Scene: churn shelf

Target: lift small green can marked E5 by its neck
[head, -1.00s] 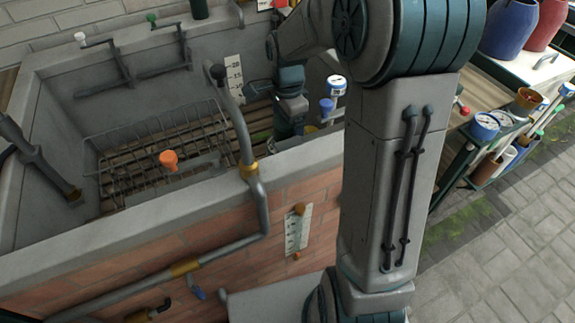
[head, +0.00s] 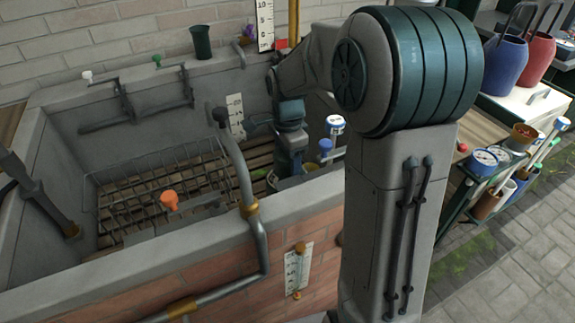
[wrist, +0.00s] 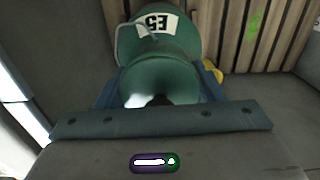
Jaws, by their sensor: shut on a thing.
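The small green can (wrist: 150,62), with a white label reading E5, fills the middle of the wrist view. Its neck is between the jaws of my gripper (wrist: 160,92), which is shut on it. Wooden slats show beyond the can. In the head view, my gripper (head: 284,178) points down inside the trough, near its right end. The can is mostly hidden there by my gripper and the front wall. I cannot tell whether the can's base touches the slats.
The concrete trough has a thick front wall (head: 170,248) with a bent pipe (head: 243,175) rising over it. A wire rack (head: 150,180) and an orange knob (head: 169,199) are left of my gripper. A blue-topped item (head: 325,147) stands close on the right.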

